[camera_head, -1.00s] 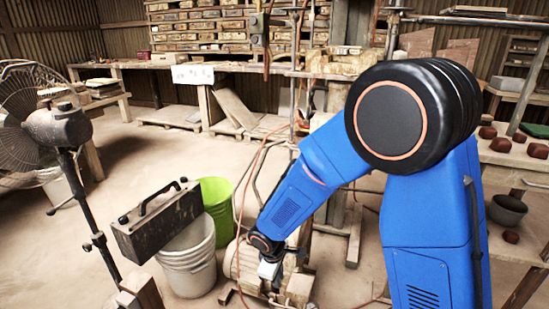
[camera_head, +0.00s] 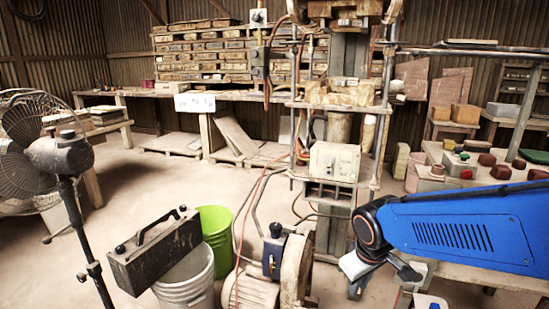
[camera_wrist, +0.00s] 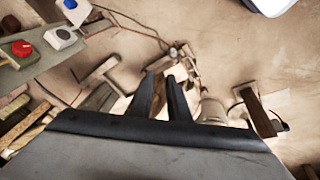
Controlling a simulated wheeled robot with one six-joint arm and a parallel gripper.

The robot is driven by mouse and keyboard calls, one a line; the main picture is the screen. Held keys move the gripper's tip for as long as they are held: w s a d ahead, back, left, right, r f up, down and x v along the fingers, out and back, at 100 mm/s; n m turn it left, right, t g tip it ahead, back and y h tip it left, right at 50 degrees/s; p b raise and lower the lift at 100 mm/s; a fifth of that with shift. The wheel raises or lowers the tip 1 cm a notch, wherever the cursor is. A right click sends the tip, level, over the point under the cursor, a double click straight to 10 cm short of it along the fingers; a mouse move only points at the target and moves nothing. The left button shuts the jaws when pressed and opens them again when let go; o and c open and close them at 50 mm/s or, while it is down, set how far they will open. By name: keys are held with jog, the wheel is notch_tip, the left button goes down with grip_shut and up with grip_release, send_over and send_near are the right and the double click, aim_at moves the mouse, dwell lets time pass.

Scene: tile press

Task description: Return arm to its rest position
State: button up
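My blue arm (camera_head: 455,232) reaches in from the right side of the head view, its forearm lying nearly level. My gripper (camera_head: 372,284) hangs at the forearm's left end, in front of the press stand and above the floor. In the wrist view the two dark fingers of my gripper (camera_wrist: 163,76) stand slightly apart with a narrow gap. Nothing shows between them, so the gripper looks open and empty.
The tile press (camera_head: 338,95) stands behind the gripper, with a control box (camera_head: 335,162) on it. A motor and wheel unit (camera_head: 290,262), green bucket (camera_head: 215,228), white bucket (camera_head: 188,275) and fan (camera_head: 60,155) stand left. A bench (camera_head: 480,172) holding blocks is at right.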

jog(key=s+d+r+m, duration=0.2)
jog(key=s+d+r, duration=0.1)
jog(key=s, duration=0.4)
jog(key=s+d+r+m+t, duration=0.1)
jog(key=s+d+r+m, duration=0.2)
jog(key=s, duration=0.4)
jog(key=shift+s+d+r+t+y, duration=0.15)
jog(key=shift+s+d+t+y, duration=0.2)
jog(key=shift+d, duration=0.4)
